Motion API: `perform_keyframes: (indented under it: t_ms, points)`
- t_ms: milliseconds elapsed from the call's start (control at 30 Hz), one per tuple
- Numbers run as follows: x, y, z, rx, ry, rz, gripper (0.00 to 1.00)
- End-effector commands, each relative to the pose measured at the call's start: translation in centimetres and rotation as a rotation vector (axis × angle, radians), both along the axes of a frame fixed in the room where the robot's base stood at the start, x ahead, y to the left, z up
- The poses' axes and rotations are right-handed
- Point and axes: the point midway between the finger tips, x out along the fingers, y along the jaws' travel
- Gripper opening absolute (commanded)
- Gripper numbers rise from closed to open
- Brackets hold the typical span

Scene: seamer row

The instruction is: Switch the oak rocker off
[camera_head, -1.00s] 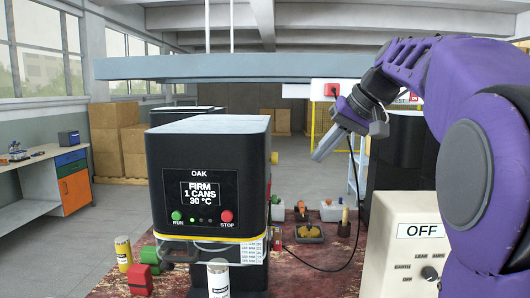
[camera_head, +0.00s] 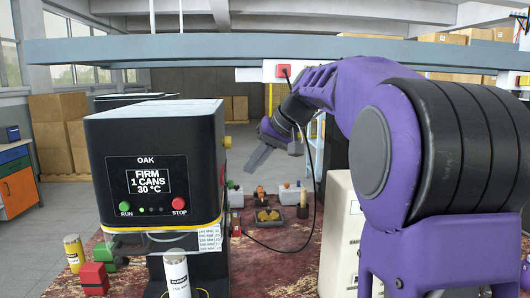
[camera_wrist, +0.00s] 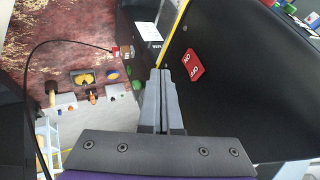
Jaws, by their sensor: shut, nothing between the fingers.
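The oak machine (camera_head: 155,170) is a black box labelled OAK, with a lit display, a green RUN button (camera_head: 125,208) and a red STOP button (camera_head: 179,204). In the wrist view a red rocker (camera_wrist: 193,64) marked ON and OFF sits on the machine's black side wall (camera_wrist: 245,90). A small bit of red also shows on the machine's right side in the head view (camera_head: 222,175). I cannot tell which half is pressed. My gripper (camera_head: 250,171) is shut and empty, in the air right of the machine. In the wrist view its fingertips (camera_wrist: 160,73) appear left of the rocker, apart from it.
A black cable (camera_head: 311,150) hangs from a red socket (camera_head: 284,71) to the table (camera_head: 265,270), right of my gripper. Small bins (camera_head: 289,193) stand behind. A cream box (camera_head: 342,230) is at the right. A blue-grey beam (camera_head: 200,50) spans above.

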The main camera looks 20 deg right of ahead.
Motion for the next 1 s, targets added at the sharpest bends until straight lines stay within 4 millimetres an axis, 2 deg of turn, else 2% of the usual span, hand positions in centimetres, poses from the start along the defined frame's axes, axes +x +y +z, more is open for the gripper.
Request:
perform_keyframes:
  t_ms: [33,100,300,733,833,1000]
  points:
    - [0.4,0.5,-1.0,0.001,0.003,0.002,0.0]
    - [0.6,1.8,-0.3,-0.002,-0.001,0.005,0.0]
    - [1.0,3.8,-0.1,-0.001,0.0,0.003,0.0]
    - [1.1,4.2,0.1,0.0,0.0,0.001,0.0]
    - [1.2,5.0,0.6,-0.002,0.0,0.004,0.0]
    - [1.2,4.9,0.2,-0.002,0.0,0.002,0.0]
